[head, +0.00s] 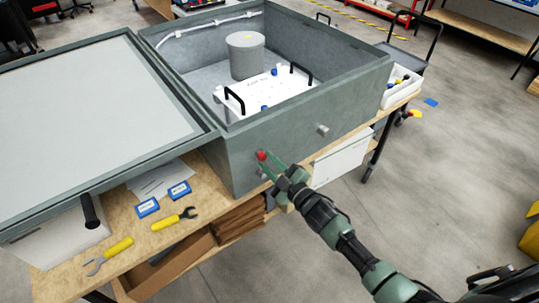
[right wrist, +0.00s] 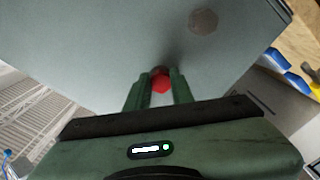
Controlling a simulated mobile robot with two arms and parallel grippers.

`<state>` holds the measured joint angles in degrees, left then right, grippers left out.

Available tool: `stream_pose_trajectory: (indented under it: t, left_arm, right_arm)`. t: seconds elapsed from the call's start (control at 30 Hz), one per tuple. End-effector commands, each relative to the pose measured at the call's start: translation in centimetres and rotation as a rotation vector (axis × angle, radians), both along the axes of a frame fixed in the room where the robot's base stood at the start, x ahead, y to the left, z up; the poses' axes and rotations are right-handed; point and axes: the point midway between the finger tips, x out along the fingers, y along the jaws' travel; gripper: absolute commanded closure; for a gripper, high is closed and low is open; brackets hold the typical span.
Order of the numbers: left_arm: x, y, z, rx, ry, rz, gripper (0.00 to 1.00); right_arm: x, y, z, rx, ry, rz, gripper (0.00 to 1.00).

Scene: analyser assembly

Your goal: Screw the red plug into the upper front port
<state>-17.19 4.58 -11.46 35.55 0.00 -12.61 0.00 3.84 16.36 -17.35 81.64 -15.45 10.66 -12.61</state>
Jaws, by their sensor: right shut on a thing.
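The red plug (head: 261,155) is at the front wall of the open grey analyser housing (head: 300,145), near its left corner. My right gripper (head: 268,166) comes in from the lower right and is shut on the plug. In the right wrist view the red plug (right wrist: 160,82) sits between the two green fingertips, with its far end toward the wall. The port behind it is hidden, and I cannot tell how deep the plug sits. A round fitting (right wrist: 203,21) shows on the wall beyond the fingers. My left gripper is not in view.
A light metal fitting (head: 322,130) sticks out of the front wall to the right. The open lid (head: 95,100) spreads left. Two blue boxes (head: 179,190) and yellow-handled tools (head: 175,219) lie on the wooden bench (head: 130,205). A white bin (head: 402,88) stands right of the housing.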

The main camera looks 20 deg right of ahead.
Motion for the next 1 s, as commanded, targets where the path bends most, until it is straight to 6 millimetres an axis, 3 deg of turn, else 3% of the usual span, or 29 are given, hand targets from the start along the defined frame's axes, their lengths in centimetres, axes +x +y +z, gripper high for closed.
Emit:
stream_pose_trajectory:
  t: [0.13,0.43,0.77,1.0]
  left_arm:
    - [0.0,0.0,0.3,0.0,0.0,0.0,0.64]
    - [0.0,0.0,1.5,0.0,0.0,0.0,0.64]
    - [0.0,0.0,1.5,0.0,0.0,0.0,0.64]
    - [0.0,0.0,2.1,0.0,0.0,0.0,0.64]
  right_arm:
    - [-0.1,0.2,0.1,0.073,0.025,0.004,1.0]
    - [-0.2,0.4,-0.1,0.479,0.173,0.003,1.0]
    - [-0.2,0.5,-0.2,0.525,0.189,0.002,1.0]
    - [-0.3,0.7,-0.1,0.929,0.338,0.002,1.0]
